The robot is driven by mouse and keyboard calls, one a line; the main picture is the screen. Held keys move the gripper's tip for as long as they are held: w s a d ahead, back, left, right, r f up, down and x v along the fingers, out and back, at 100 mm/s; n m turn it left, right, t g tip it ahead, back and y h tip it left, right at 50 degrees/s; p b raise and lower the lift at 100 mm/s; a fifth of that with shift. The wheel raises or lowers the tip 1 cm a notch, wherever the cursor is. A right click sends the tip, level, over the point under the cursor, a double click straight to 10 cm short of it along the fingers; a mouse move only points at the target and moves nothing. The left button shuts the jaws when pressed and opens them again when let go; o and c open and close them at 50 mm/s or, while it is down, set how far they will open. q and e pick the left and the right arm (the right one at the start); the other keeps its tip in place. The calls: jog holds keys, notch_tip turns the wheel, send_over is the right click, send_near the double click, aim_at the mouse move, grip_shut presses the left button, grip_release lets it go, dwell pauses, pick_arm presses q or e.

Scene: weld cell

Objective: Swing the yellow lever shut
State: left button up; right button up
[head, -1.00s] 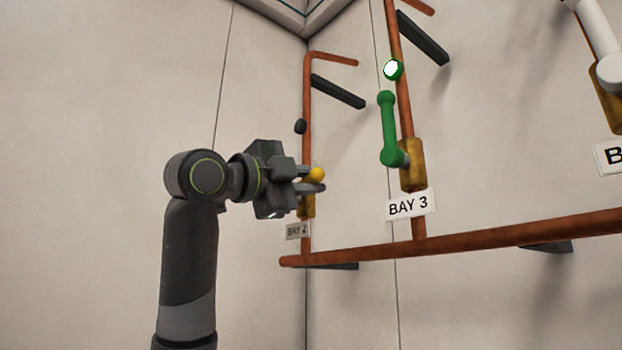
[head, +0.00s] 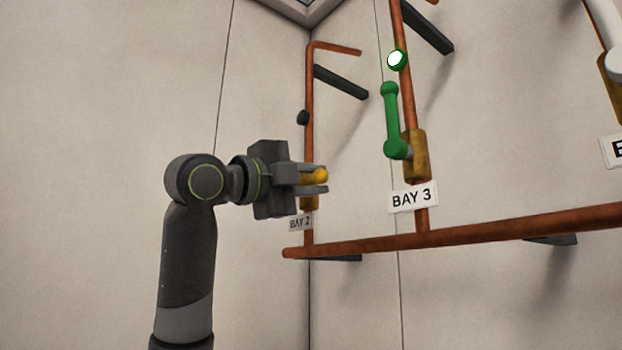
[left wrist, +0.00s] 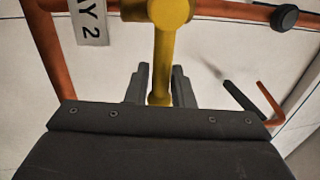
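The yellow lever (head: 321,175) is on the BAY 2 pipe; its knob shows at my left gripper's fingers in the head view. In the left wrist view the yellow lever (left wrist: 162,62) runs from its round hub at the top down between the two fingers, knob end close to the palm. My left gripper (head: 312,179) has one finger on each side of the lever, close against it, and looks shut on it; its fingers also show in the left wrist view (left wrist: 160,85). The gripper hides part of the valve. My right gripper is not in view.
The BAY 2 sign (head: 300,222) hangs below the brass valve body (head: 309,203). To the right are a green lever (head: 391,120), a lit green-rimmed lamp (head: 396,59) and the BAY 3 sign (head: 413,197). A copper pipe (head: 460,225) runs along below. The left wall is bare.

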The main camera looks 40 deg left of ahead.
pick_arm(q)
jog(key=shift+o, duration=1.2)
jog(key=shift+w, duration=0.15)
jog(key=shift+s, duration=0.2)
jog(key=b+v, duration=0.6)
jog(key=v, duration=1.1)
jog(key=shift+b, duration=0.35)
jog(key=shift+f, duration=0.15)
